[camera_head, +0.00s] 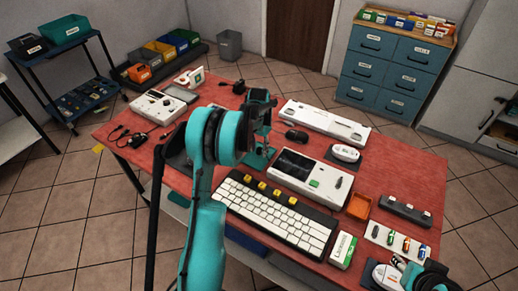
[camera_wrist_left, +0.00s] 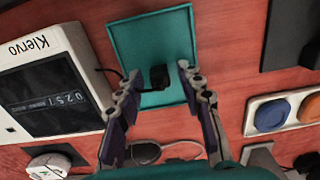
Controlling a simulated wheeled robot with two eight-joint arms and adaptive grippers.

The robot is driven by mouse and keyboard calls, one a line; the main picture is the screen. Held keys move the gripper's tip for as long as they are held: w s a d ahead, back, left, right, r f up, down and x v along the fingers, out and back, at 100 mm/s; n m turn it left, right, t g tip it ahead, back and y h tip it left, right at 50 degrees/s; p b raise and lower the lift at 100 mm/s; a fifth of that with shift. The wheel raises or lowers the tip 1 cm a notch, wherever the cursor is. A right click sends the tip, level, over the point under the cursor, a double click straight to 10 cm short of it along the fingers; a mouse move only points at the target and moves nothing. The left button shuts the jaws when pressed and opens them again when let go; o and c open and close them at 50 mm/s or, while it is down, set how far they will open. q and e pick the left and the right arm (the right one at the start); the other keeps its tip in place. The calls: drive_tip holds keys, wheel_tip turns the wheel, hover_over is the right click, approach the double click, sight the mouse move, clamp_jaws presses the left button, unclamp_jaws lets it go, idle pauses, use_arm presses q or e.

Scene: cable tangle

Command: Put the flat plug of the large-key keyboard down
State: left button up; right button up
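In the left wrist view a small black plug (camera_wrist_left: 158,77) lies on a flat teal tray (camera_wrist_left: 122,43), with a thin dark cable running off to its left. My left gripper (camera_wrist_left: 157,72) is open, its two fingers on either side of the plug with gaps between. In the head view this gripper (camera_head: 263,135) points down over the teal tray (camera_head: 258,157), behind the keyboard. The keyboard (camera_head: 275,213) has large white keys and several yellow ones. My right gripper (camera_head: 393,268) is partly visible at the lower right; its fingers are unclear.
A white device with a dark screen (camera_head: 310,172) stands right of the tray. A black mouse (camera_head: 297,135), a long white unit (camera_head: 323,122) and an orange tray (camera_head: 359,206) lie on the red table (camera_head: 400,170). The wrist view shows blue (camera_wrist_left: 271,115) and orange round buttons nearby.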

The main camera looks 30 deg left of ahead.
sight(259, 149)
use_arm(q)
drive_tip(key=s+d+r+t+p, duration=0.1)
drive_tip(key=d+r+p, duration=0.1)
drive_tip(key=r, duration=0.6)
drive_tip(key=s+d+r+p, duration=0.2)
drive_tip(key=d+r, duration=0.1)
drive_tip(key=r, duration=0.6)
drive_tip(key=s+d+r+t, duration=0.2)
drive_tip(key=s+d+r, duration=0.3)
drive_tip(key=s+d, duration=0.25)
drive_tip(key=s+d+f+t, duration=0.1)
drive_tip(key=s+d+t, duration=0.1)
drive_tip(key=s+d, duration=0.2)
drive_tip(key=s+d+f+t, duration=0.1)
drive_tip(key=s+d, duration=0.3)
drive_tip(key=s, duration=0.7)
drive_tip(key=shift+s+d+f+t, duration=0.15)
drive_tip(key=shift+d+f+t, duration=0.25)
drive_tip(key=shift+t, duration=0.2)
